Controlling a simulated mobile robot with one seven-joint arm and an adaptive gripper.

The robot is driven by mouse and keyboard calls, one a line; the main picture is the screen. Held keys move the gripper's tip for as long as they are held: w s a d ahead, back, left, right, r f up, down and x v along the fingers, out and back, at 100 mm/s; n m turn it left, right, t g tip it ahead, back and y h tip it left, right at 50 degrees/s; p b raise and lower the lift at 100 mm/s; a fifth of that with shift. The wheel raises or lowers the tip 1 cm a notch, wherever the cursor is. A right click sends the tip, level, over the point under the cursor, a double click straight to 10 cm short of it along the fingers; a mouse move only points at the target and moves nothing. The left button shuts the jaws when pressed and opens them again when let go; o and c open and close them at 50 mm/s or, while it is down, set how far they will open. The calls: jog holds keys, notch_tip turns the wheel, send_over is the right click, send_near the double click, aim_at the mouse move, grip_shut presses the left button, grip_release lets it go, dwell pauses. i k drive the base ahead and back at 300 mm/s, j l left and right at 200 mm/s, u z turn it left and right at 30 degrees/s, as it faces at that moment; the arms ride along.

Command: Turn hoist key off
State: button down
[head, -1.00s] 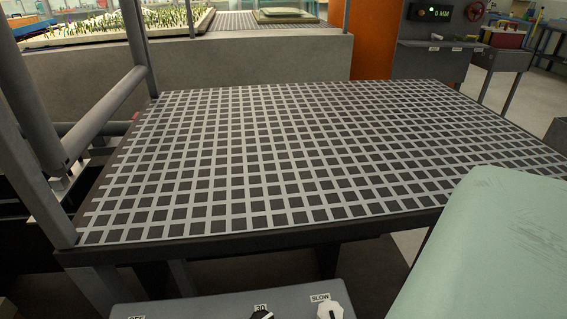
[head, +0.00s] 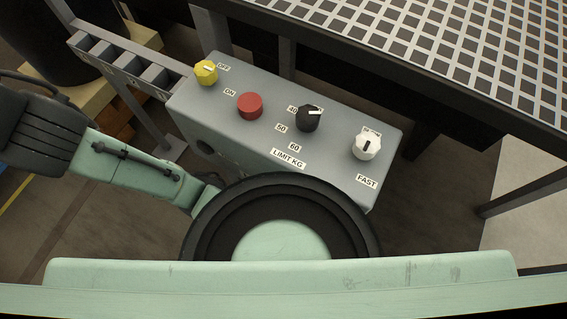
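A grey control box (head: 350,188) stands below me in the head view. At its left end is a yellow knob (head: 206,73) between the labels OFF and ON, the only control with those labels. A dark mark on the yellow knob appears to point toward OFF, but it is small. A red button (head: 250,106), a black limit knob (head: 308,118) and a white speed knob (head: 366,145) sit to its right. Nothing touches the controls. Part of my green arm shows at the left; I see no gripper fingers.
A platform with a gridded top (head: 440,45) stands behind and right of the box. A grey slotted rack (head: 120,62) joins the area left of the box, with yellowish beams beyond. Open floor (head: 90,225) lies at lower left. My own body fills the bottom.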

aim_at(206, 73)
jog(key=k+j+u, duration=0.15)
jog(key=u, duration=0.2)
jog(key=k+j+u, duration=0.4)
jog(key=i+l, duration=0.05)
jog(key=l, duration=0.05)
